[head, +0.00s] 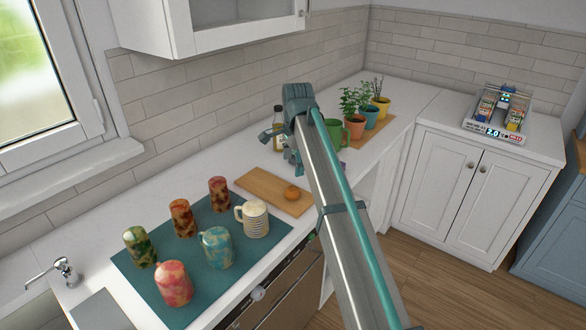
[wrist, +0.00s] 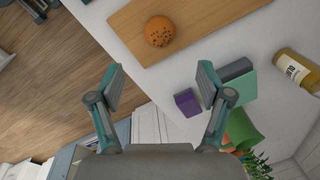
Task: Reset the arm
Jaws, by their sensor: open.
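My arm reaches up through the middle of the head view. My gripper (head: 281,148) hangs above the counter, near a bottle and a green mug. In the wrist view my gripper (wrist: 160,86) has its two teal fingers wide apart with nothing between them. A round orange-brown bun (wrist: 160,31) lies on a wooden board (wrist: 205,14) beyond the fingertips, apart from them. The bun (head: 292,193) and board (head: 262,188) also show in the head view.
A teal mat (head: 205,270) holds several patterned cups and mugs. Near my gripper are a yellowish bottle (wrist: 297,70), a purple box (wrist: 188,102) and a green mug (head: 334,134). Potted plants (head: 354,122) stand farther back. A display case (head: 497,112) sits on the right counter.

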